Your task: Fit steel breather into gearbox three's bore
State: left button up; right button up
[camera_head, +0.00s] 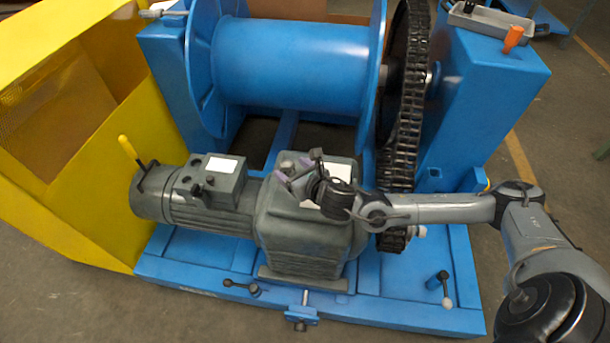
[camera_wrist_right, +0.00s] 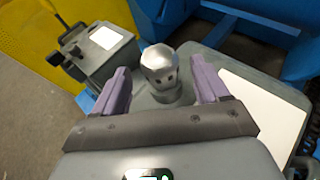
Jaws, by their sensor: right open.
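The steel breather (camera_wrist_right: 160,68) is a shiny silver plug with a faceted head and small dark holes. In the right wrist view it stands upright on a round grey boss on top of the gearbox (camera_wrist_right: 262,88). How deep it sits in the bore cannot be told. My right gripper (camera_wrist_right: 158,82) is open, with one purple finger on each side of the breather and visible gaps between. In the head view the right gripper (camera_head: 293,174) is over the top of the grey gearbox (camera_head: 300,240), and I cannot clearly make out the breather there. My left gripper is not in view.
A grey motor (camera_head: 190,208) with a terminal box (camera_head: 210,180) adjoins the gearbox on the left. A black chain (camera_head: 408,110) runs close on the right. Behind is a blue drum (camera_head: 295,65). A yellow guard (camera_head: 60,200) stands left. A grey tray (camera_head: 490,24) lies on the right pillar.

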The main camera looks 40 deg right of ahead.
jog(key=v, duration=0.5)
jog(key=shift+s+r, duration=0.1)
jog(key=shift+s, duration=0.2)
jog(key=shift+p+v, duration=0.3)
jog(key=shift+v, duration=0.45)
